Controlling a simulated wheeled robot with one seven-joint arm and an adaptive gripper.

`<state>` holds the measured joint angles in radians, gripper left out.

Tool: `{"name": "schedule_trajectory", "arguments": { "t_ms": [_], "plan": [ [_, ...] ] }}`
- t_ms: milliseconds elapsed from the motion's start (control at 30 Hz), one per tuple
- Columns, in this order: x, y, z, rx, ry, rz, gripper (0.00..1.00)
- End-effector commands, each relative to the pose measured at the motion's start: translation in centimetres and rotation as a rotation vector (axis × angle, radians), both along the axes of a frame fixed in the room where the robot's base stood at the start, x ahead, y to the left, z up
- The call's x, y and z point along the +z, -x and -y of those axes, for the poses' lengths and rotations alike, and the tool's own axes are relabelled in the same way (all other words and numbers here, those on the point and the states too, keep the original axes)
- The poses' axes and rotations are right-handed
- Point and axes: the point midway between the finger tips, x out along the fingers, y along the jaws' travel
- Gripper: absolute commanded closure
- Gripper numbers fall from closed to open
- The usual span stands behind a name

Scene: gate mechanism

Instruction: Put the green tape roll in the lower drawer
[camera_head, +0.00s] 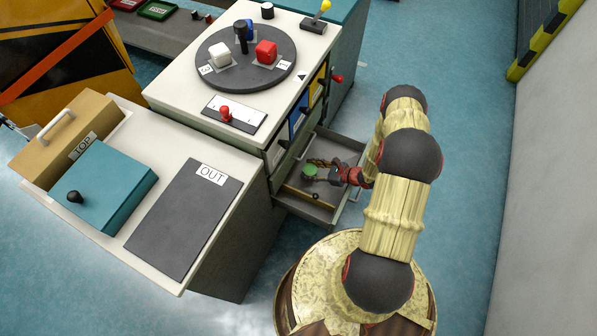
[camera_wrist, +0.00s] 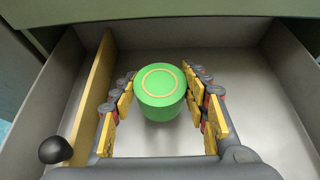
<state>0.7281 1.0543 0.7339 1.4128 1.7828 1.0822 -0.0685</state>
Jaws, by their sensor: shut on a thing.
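The green tape roll (camera_wrist: 160,88) sits upright between the fingers of my gripper (camera_wrist: 158,78), which is shut on it. In the head view the roll (camera_head: 310,170) shows as a small green disc inside the outline of the open lower drawer (camera_head: 305,208). My gripper (camera_head: 318,167) reaches into the drawer from the right. In the wrist view the grey drawer floor (camera_wrist: 245,75) lies below the roll and fingers. I cannot tell whether the roll touches the floor.
A wooden divider (camera_wrist: 92,95) runs along the drawer's left side in the wrist view, with a black knob (camera_wrist: 55,150) near it. The cabinet (camera_head: 180,85) stands behind, bearing a turntable (camera_head: 215,50) with red and white blocks. A side counter (camera_head: 150,130) is at left.

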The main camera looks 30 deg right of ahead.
Motion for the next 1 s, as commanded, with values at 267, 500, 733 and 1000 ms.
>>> {"name": "schedule_trajectory", "arguments": {
  "t_ms": [267,500,733,1000],
  "plan": [
    [-1.5,-2.2,-1.7,-0.001,-0.001,-0.001,0.81],
    [-3.1,-3.9,-3.1,0.003,0.001,0.000,0.81],
    [-3.8,-4.7,-3.6,-0.001,0.000,0.000,0.81],
    [-4.1,-4.6,-3.6,0.000,-0.001,-0.001,0.81]
  ]
}}
